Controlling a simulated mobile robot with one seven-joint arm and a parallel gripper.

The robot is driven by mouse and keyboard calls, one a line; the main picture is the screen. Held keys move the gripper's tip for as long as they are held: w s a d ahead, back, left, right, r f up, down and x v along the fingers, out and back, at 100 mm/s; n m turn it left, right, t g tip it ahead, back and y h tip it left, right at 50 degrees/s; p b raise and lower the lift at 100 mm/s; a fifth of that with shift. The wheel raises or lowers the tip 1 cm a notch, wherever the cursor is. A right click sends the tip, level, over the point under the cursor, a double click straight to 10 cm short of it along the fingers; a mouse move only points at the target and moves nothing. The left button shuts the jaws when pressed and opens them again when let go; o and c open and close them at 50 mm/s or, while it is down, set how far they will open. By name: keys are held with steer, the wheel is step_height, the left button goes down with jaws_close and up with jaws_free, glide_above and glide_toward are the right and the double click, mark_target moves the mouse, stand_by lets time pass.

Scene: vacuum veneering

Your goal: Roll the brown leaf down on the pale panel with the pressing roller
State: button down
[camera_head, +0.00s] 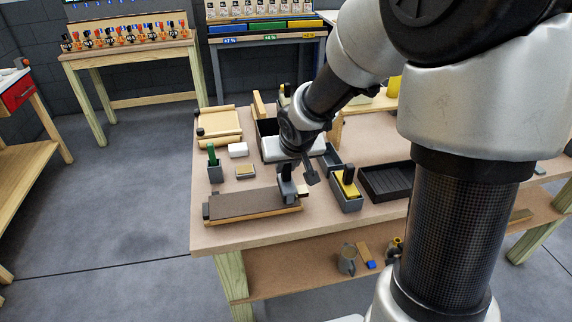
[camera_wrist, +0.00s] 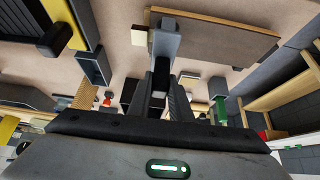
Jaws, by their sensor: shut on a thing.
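The brown leaf (camera_head: 240,203) lies flat over the pale panel (camera_head: 262,216), whose light edge shows along the front. The leaf also shows in the wrist view (camera_wrist: 215,48), with the panel's pale edge (camera_wrist: 240,22) beyond it. My gripper (camera_head: 288,172) is over the right end of the leaf. It is shut on a grey tool, seemingly the pressing roller (camera_wrist: 166,38), which reaches down to that end. I cannot tell whether it touches the leaf. The roller's underside is hidden.
A small cream block (camera_wrist: 139,36) is close beside the held tool. Right of the panel stand a grey holder (camera_head: 348,204) with a yellow, black-handled tool and a black tray (camera_head: 388,182). A grey cup (camera_head: 214,172) stands behind the panel. The table's front left is clear.

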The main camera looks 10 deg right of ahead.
steer(key=shift+f+b, duration=0.5)
steer(key=shift+f, duration=0.05)
